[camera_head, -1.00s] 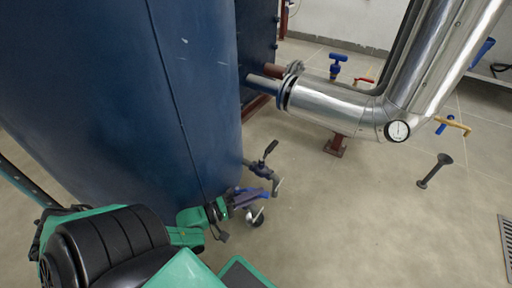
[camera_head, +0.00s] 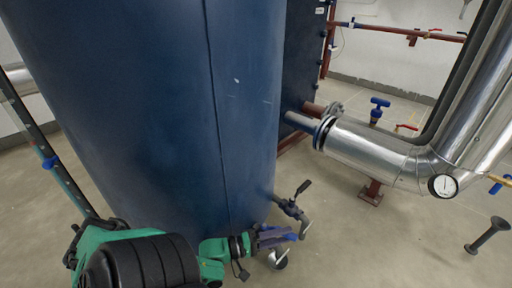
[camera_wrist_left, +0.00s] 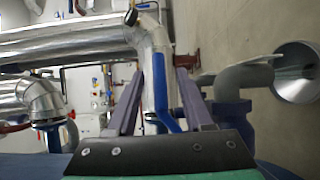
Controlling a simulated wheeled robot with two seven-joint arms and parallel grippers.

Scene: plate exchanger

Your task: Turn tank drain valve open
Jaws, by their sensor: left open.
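The large blue tank (camera_head: 215,110) stands in the head view. My left gripper (camera_head: 285,236) is open beside the tank's foot, just below that valve. Blue shows at its fingertips, and a bent pipe with a round mouth (camera_head: 278,260) lies below. In the left wrist view a blue part (camera_wrist_left: 163,108) shows between the two spread fingers; whether they touch it I cannot tell. Beside them is a grey bent outlet (camera_wrist_left: 240,75). Which valve is the drain valve is unclear. My right gripper is not in view.
A shiny insulated pipe (camera_head: 370,150) with a gauge (camera_head: 443,185) runs right of the tank. A blue valve handle (camera_head: 380,103) and a red lever (camera_head: 406,127) stand behind it. A black floor stand (camera_head: 487,234) is at right. The floor (camera_head: 380,245) between is clear.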

